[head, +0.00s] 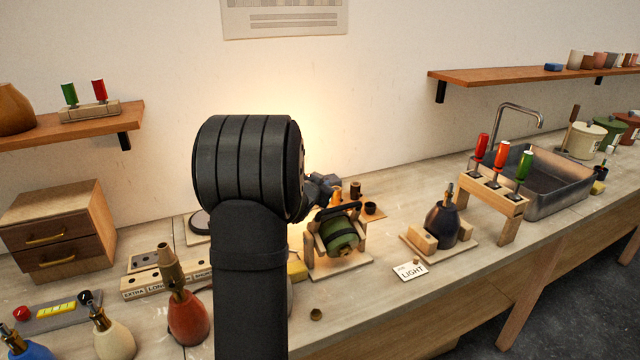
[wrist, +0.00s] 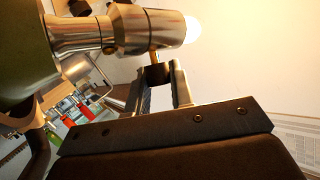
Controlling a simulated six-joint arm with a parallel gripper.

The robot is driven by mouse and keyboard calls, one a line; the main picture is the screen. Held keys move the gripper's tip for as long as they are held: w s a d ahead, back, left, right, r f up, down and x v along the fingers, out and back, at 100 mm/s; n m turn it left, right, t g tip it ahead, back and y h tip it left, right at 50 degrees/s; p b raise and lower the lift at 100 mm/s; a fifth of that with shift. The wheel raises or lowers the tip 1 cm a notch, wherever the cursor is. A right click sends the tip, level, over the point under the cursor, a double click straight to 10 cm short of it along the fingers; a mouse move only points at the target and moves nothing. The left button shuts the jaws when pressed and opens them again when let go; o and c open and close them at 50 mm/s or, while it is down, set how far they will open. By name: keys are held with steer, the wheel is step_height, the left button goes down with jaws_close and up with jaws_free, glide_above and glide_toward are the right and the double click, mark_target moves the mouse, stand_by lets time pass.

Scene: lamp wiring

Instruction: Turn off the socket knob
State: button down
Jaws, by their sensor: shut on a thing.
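The green lamp body (head: 342,236) lies in a wooden cradle; in the wrist view it shows at the upper left edge (wrist: 22,55). Its metal socket (wrist: 128,25) extends to the right and ends in a glowing bulb (wrist: 192,28). The dark socket knob (wrist: 158,73) sticks out from the socket's side. My gripper (wrist: 161,82) has its two fingers on either side of the knob and is shut on it. In the head view my arm hides the socket, the bulb and most of the gripper.
A LIGHT card (head: 410,271) lies right of the cradle. A dark lamp body (head: 442,224) stands in another wooden holder. A screwdriver rack (head: 490,195) and a sink (head: 550,190) are farther right. Red (head: 187,318) and cream (head: 115,337) lamp bodies stand front left.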

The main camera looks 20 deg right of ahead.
steer(key=shift+r+n+t, duration=0.15)
steer(key=shift+n+t, duration=0.15)
steer(key=c, duration=1.3)
jaws_free()
steer(key=shift+o, duration=0.2)
steer(key=shift+m+g+h, duration=0.8)
steer(key=shift+m+g, duration=0.8)
steer(key=shift+m, duration=0.3)
